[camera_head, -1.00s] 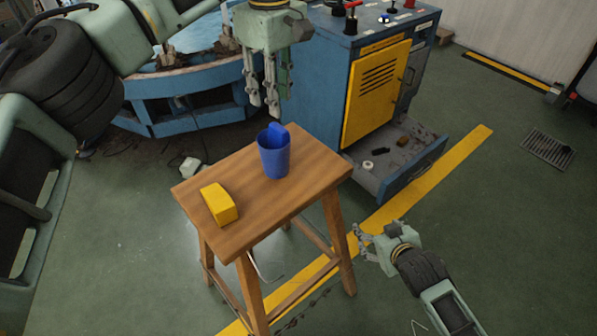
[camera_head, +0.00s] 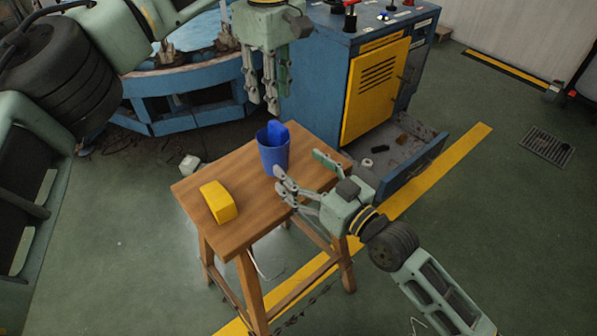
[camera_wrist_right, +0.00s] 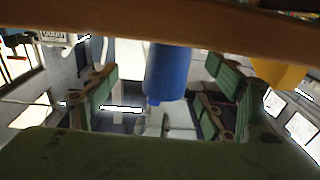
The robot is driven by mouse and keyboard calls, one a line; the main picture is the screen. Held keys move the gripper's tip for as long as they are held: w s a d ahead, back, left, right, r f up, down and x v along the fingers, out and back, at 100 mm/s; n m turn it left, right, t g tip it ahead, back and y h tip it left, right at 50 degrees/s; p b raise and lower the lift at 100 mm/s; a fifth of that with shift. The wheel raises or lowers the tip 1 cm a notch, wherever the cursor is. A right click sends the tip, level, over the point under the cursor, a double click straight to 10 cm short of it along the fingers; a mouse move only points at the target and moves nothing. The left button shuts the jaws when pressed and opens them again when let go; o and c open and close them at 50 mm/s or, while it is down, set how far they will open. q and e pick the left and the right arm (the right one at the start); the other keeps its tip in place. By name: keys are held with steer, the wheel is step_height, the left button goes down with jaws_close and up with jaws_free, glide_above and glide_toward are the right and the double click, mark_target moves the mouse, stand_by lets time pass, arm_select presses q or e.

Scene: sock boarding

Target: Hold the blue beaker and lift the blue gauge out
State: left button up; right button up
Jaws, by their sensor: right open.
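The blue beaker (camera_head: 272,158) stands upright on the wooden stool. The blue gauge (camera_head: 278,132) sits inside it, with its top showing above the rim and its lower part hidden. My right gripper (camera_head: 306,172) is open at the stool's right edge, with its fingers pointing towards the beaker. In the right wrist view the beaker (camera_wrist_right: 168,72) appears between the spread fingers (camera_wrist_right: 165,98), with no clear contact. My left gripper (camera_head: 268,100) is open and empty, pointing down, higher up and behind the beaker in the head view.
A yellow block (camera_head: 218,202) lies on the stool (camera_head: 240,165), left of the beaker. A blue cabinet (camera_head: 318,85) with an open drawer (camera_head: 415,165) stands behind to the right. A blue round machine (camera_head: 190,118) is behind to the left.

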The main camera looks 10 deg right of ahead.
mark_target(275, 154)
steer(key=shift+s+a+f, duration=0.15)
steer(key=shift+a, duration=0.3)
steer(key=shift+w+a, duration=0.2)
steer(key=shift+a, duration=0.1)
steer(key=x, duration=0.7)
